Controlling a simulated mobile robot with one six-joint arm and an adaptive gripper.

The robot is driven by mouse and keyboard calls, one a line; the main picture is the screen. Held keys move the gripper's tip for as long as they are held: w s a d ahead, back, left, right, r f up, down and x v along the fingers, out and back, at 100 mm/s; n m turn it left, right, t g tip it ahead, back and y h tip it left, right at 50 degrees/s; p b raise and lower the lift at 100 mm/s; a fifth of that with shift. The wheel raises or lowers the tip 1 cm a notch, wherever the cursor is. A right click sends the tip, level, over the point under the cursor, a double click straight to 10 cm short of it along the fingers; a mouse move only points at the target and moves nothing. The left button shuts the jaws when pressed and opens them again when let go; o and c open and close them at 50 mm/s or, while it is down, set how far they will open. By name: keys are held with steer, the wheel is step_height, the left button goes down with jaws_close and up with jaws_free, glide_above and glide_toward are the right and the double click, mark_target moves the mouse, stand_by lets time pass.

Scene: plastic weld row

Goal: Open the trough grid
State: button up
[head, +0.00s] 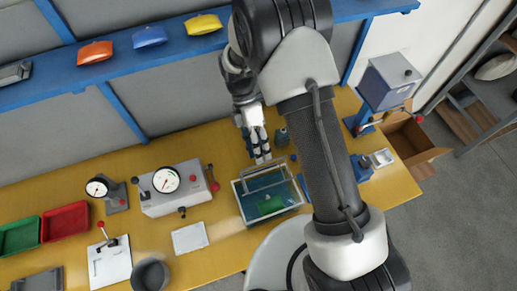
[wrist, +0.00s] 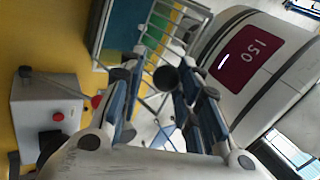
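The trough (head: 249,222) is a clear-walled tank of blue-green liquid with a green piece inside, near the front edge of the bench. Its pale wire grid (head: 264,181) shows at the trough's back part; how far it is raised I cannot tell. In the wrist view the trough (wrist: 121,30) is at the top, with the grid's thin rods (wrist: 166,48) beside it. My gripper (head: 262,157) is just behind and above the trough's back edge. In the wrist view its fingers (wrist: 160,72) are apart, with a dark round knob (wrist: 166,79) showing between them; contact is unclear.
A grey gauge box (head: 176,188) with levers stands left of the trough, and a white plate (head: 190,238) lies front left. A blue-and-grey press (head: 387,84) stands at the right. A blue shelf (head: 110,62) with coloured pieces runs behind.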

steer(key=o, duration=0.4)
steer(key=shift+w+d+f, duration=0.1)
steer(key=shift+w+f, duration=0.2)
steer(key=shift+w, duration=0.05)
step_height(320, 180, up, 10)
steer(key=shift+s+r, duration=0.1)
steer(key=shift+s, duration=0.05)
steer(key=shift+a, duration=0.2)
steer(key=shift+s, duration=0.1)
